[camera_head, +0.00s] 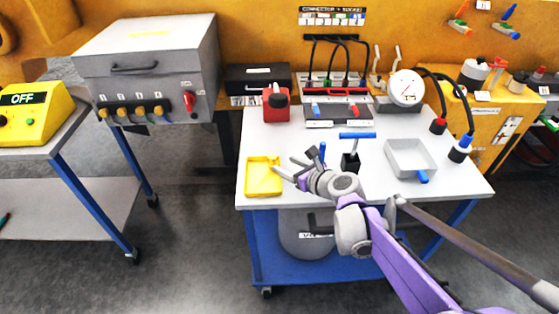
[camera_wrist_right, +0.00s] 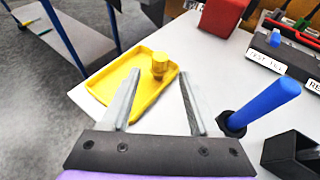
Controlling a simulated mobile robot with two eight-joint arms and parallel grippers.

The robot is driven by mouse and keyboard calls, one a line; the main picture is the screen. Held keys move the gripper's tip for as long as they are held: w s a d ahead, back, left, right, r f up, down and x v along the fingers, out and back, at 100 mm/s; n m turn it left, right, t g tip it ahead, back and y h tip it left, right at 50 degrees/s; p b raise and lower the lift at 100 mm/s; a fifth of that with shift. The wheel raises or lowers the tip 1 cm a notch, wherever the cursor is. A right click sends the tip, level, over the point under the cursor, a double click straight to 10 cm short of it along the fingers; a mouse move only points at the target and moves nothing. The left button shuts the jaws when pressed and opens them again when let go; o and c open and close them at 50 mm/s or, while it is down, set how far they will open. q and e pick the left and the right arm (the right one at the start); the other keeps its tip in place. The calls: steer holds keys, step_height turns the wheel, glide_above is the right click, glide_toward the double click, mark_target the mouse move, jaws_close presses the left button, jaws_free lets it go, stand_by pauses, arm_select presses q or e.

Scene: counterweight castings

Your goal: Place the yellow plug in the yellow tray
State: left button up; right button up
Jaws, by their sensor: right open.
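The yellow tray (camera_head: 250,189) lies at the left front of the white table; it also shows in the right wrist view (camera_wrist_right: 98,93). The yellow plug (camera_wrist_right: 160,66) stands upright inside the tray near its far right corner, apart from the fingers. In the head view the plug is hard to make out against the tray. My right gripper (camera_head: 284,166) is open and empty at the tray's right edge. In the wrist view its two fingers (camera_wrist_right: 158,92) point toward the tray, with the plug beyond and between their tips. My left gripper is not in view.
A blue-handled tool (camera_wrist_right: 265,103) stands close right of my right gripper. A black block with a blue T-handle (camera_head: 351,160) and a grey tray (camera_head: 431,172) stand further right. A red block (camera_head: 276,108) and connector panel (camera_head: 338,109) are behind. The white tabletop (camera_head: 258,143) behind the tray is clear.

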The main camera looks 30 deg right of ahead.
steer(key=shift+s+r, duration=0.1)
steer(key=shift+s, duration=0.25)
steer(key=a+n, duration=0.2)
steer(key=s+a+f+n+g+y, duration=0.1)
steer(key=a+n, duration=0.1)
steer(key=s+a+f+n, duration=0.1)
steer(key=a+n, duration=0.1)
steer(key=shift+a+g, duration=0.15)
steer(key=shift+g, duration=0.25)
steer(key=s+a+f+n+g, duration=0.3)
steer(key=s+n, duration=0.6)
steer(key=n, duration=0.5)
steer(key=s+a+f+n+g+h, duration=0.1)
steer(key=s+a+f+n+g, duration=0.2)
steer(key=n, duration=1.2)
steer(key=s+a+f, duration=0.2)
steer(key=s+a, duration=0.3)
steer(key=s, duration=0.2)
steer(key=shift+f+n+g, duration=0.3)
steer(key=shift+f+g, duration=0.1)
steer(key=shift+w, duration=0.1)
steer(key=shift+c, duration=1)
